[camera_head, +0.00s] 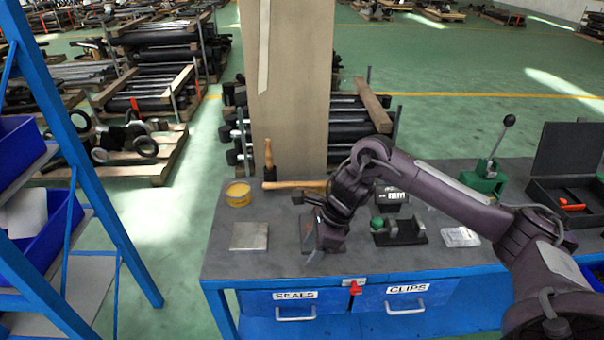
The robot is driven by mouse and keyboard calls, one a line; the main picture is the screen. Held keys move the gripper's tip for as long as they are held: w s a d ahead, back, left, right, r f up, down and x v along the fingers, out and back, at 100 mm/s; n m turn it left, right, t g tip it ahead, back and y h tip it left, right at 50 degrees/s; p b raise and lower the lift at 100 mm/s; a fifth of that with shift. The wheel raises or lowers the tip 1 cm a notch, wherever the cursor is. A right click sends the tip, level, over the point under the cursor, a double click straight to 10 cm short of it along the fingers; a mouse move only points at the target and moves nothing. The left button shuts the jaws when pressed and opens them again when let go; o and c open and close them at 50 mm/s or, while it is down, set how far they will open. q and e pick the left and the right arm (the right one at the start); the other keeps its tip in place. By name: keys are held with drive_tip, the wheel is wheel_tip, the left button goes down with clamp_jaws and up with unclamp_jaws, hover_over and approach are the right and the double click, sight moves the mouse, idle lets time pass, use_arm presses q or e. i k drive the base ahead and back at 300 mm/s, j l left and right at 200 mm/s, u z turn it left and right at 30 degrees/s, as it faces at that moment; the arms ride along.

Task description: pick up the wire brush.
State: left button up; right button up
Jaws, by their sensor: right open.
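My right gripper (325,244) is low over the front middle of the dark workbench top (275,262), its arm coming in from the right. Its jaws are open, though the fingers are small and partly hidden by the wrist. A dark, narrow block (308,232) lies just left of the gripper; I cannot tell whether they touch. A wooden handle (292,184) lies farther back, its right end reaching behind my wrist. I cannot tell surely which of these is the wire brush. My left gripper is not in view.
A yellow tin (238,194), a metal plate (249,236) and an upright wooden-handled tool (268,160) are on the left. A black fixture with a green knob (398,231), a clear packet (460,237), a green lever device (488,176) and an open black case (568,190) are right.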

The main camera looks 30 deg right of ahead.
sight(320, 185)
drive_tip(key=i+l, duration=0.75)
drive_tip(key=i, duration=0.2)
